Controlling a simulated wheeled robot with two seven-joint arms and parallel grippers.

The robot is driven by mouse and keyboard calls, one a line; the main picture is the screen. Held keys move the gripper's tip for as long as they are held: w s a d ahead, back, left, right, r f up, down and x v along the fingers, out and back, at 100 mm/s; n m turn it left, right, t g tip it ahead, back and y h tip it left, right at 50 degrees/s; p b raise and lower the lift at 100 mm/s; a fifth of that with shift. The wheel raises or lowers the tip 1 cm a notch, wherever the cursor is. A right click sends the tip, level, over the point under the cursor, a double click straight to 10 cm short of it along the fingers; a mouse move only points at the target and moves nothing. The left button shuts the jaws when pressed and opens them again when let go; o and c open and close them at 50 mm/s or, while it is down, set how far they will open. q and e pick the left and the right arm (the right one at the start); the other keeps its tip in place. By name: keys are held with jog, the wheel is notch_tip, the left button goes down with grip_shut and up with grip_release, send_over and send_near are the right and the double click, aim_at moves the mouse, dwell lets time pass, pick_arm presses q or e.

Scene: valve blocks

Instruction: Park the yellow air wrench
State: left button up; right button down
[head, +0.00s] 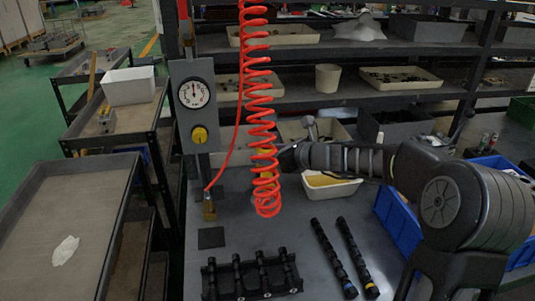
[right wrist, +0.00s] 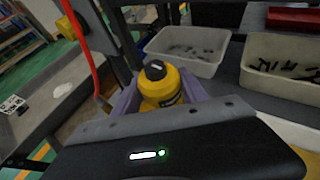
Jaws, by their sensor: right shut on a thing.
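The yellow air wrench (right wrist: 165,88) sits between the purple fingers of my right gripper (right wrist: 158,95) in the right wrist view, its black round cap upward. In the head view the wrench (head: 266,160) is mostly hidden behind a red coiled hose (head: 262,98); only yellow patches show. My right gripper (head: 280,160) reaches in from the right, shut on the wrench, above the grey bench (head: 300,240). Its fingertips are largely hidden by the coil. A grey post panel with a dial (head: 194,93) and yellow knob (head: 199,135) stands left of it. My left gripper is not in view.
A brass fitting (head: 209,208) at the hose's end stands near a dark square pad (head: 211,238). A black valve block (head: 252,277) and two black rods (head: 334,258) lie in front. A white tray (head: 331,187) and blue crate (head: 393,216) are right.

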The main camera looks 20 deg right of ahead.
jog(key=shift+r, duration=0.1)
dwell(0.3)
jog(key=c, duration=0.8)
grip_release()
jog(key=shift+o, duration=1.4)
jog(key=shift+s+f, duration=0.1)
jog(key=shift+f, duration=0.2)
jog(key=v, duration=0.8)
jog(key=shift+r, duration=0.15)
